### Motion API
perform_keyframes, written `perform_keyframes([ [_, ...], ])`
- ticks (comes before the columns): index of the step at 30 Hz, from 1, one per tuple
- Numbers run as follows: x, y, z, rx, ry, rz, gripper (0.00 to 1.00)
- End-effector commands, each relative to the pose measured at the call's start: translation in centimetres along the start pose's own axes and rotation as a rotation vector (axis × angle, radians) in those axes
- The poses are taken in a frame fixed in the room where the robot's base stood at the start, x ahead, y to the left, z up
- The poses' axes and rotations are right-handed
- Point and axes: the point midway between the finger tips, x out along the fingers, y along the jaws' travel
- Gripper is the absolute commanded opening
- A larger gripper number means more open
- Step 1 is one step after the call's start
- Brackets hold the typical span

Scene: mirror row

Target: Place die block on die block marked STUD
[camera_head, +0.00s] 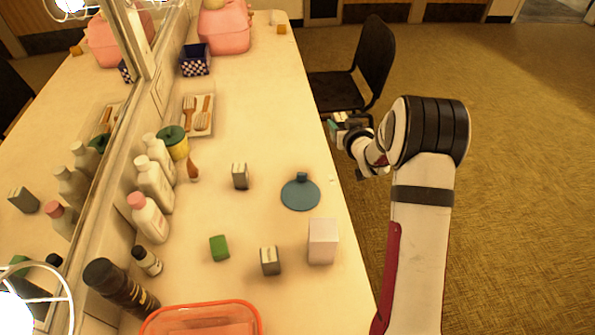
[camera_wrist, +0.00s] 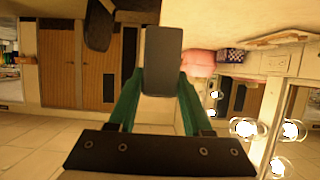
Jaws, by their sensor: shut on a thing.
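My gripper (camera_head: 336,123) is beyond the right edge of the counter in the head view, near the chair. In the wrist view my gripper (camera_wrist: 160,84) has its green fingers shut on a dark grey die block (camera_wrist: 163,58). This block is hard to make out in the head view. Two similar grey blocks stand apart on the counter: a farther block (camera_head: 240,176) left of the blue disc, and a nearer block (camera_head: 270,261) left of the white cube. Their tops are light with faint marks. I cannot read which is marked STUD.
On the counter (camera_head: 265,125) stand a blue knobbed disc (camera_head: 300,195), a white cube (camera_head: 323,241), a green cube (camera_head: 219,248), an orange-red tray (camera_head: 205,308) and several bottles (camera_head: 150,215) along the mirror. A black chair (camera_head: 372,62) is beside the counter.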

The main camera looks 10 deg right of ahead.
Motion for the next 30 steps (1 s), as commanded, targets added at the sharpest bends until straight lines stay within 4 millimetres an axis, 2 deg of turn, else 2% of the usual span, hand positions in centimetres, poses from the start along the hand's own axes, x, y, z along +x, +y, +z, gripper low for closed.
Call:
perform_keyframes([
  [4,-0.5,-0.1,-1.2,-0.020,0.005,-0.042,0.00],
  [8,-1.8,-1.1,-3.0,-0.066,0.005,-0.152,0.00],
  [11,-3.3,-2.3,-4.2,-0.113,0.005,-0.264,0.00],
  [14,-5.7,-4.0,-4.9,-0.176,0.004,-0.413,0.00],
  [17,-9.4,-6.3,-4.7,-0.256,0.001,-0.608,0.00],
  [22,-16.7,-9.2,-2.1,-0.385,-0.003,-0.931,0.00],
  [27,-24.9,-10.1,1.6,-0.505,-0.004,-1.224,0.00],
  [30,-28.6,-9.8,3.4,-0.557,-0.003,-1.345,0.00],
])
